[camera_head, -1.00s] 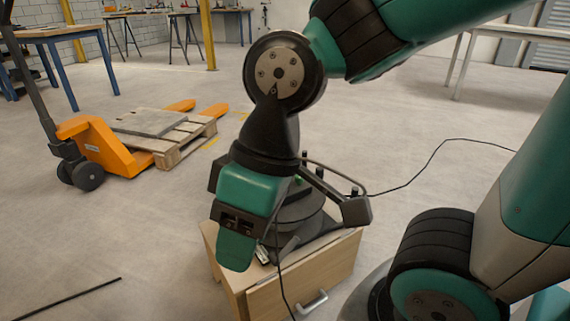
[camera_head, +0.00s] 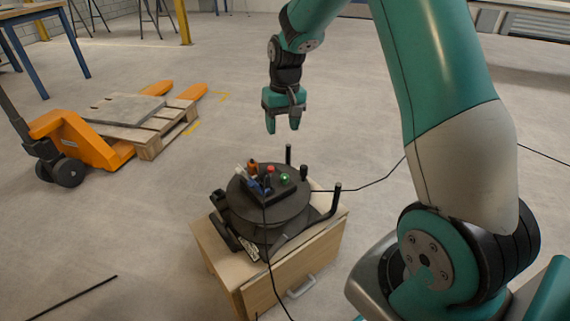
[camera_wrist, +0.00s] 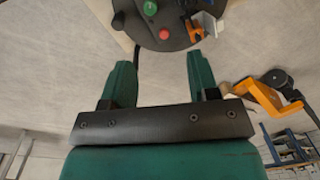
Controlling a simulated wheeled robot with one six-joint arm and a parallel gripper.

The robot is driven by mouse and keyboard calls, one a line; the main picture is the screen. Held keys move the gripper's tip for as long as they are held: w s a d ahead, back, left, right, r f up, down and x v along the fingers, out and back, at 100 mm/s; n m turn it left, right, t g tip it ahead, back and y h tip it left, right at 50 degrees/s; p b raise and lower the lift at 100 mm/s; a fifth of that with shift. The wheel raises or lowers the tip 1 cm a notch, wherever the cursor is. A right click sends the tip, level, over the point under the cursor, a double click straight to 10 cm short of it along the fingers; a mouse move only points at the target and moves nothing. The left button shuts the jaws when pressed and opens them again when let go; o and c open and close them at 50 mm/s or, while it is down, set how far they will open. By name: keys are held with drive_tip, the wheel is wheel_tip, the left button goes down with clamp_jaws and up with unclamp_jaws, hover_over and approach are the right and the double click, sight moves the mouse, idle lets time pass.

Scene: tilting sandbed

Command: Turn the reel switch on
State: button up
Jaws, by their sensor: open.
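A black cable reel (camera_head: 262,205) lies on a wooden cabinet. On its top is a dark block with a green lit button (camera_head: 285,178), a red button (camera_head: 270,168), and orange and blue-white plugs (camera_head: 254,182) beside them. In the wrist view the green button (camera_wrist: 150,8) and red button (camera_wrist: 164,33) show on the reel (camera_wrist: 165,20) at the top. My gripper (camera_head: 283,126) hangs above and behind the reel, fingers down, open and empty. In the wrist view its two green fingers (camera_wrist: 158,72) stand apart, with floor between them. It is not touching the reel.
The wooden cabinet (camera_head: 310,255) has a metal handle. Upright black posts (camera_head: 289,155) stand at the reel's side, and a black cable (camera_head: 375,186) runs off right. An orange pallet jack (camera_head: 75,140) and pallet (camera_head: 150,135) stand at left. Floor around is mostly clear.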

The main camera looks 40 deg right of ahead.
sight(284, 175)
drive_tip(key=shift+m, duration=0.3)
drive_tip(key=f+b, duration=0.1)
drive_tip(key=f, duration=0.5)
drive_tip(key=f+b, duration=0.2)
drive_tip(key=f, duration=0.4)
drive_tip(key=d+f+b, duration=0.1)
drive_tip(key=f+b, duration=0.1)
drive_tip(key=f, duration=0.4)
drive_tip(key=shift+w+d+f, duration=0.1)
drive_tip(key=shift+w+f, duration=0.05)
drive_tip(key=shift+w, duration=0.25)
drive_tip(key=c, duration=0.9)
